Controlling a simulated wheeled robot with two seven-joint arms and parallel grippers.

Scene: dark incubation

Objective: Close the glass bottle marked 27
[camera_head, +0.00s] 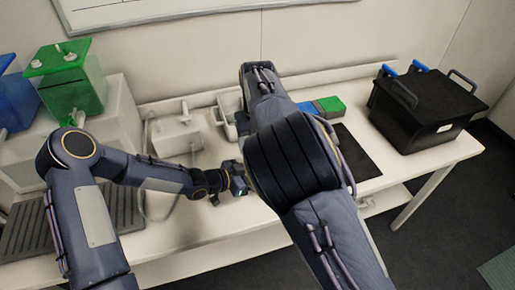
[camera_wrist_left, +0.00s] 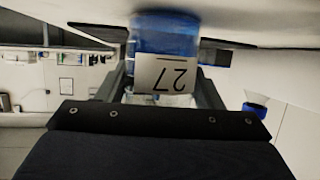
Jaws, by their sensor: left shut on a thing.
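The glass bottle marked 27 (camera_wrist_left: 165,38) shows upside down in the left wrist view, with blue contents and a white label. It stands between the two fingers of my left gripper (camera_wrist_left: 164,86), which is shut on it. Its mouth is hidden behind the gripper body, so I cannot tell whether it is capped. In the head view my left gripper (camera_head: 238,183) is over the bench, beside my right arm. I cannot make out the bottle there. My right arm covers the middle of the head view, and its gripper does not show.
A black crate (camera_head: 420,125) stands at the bench's right end, near a dark mat (camera_head: 357,158). Blue and green boxes (camera_head: 333,105) lie behind my right arm. A green container (camera_head: 75,85) and white equipment (camera_head: 178,132) stand left. A small blue object (camera_wrist_left: 255,107) shows right of the bottle.

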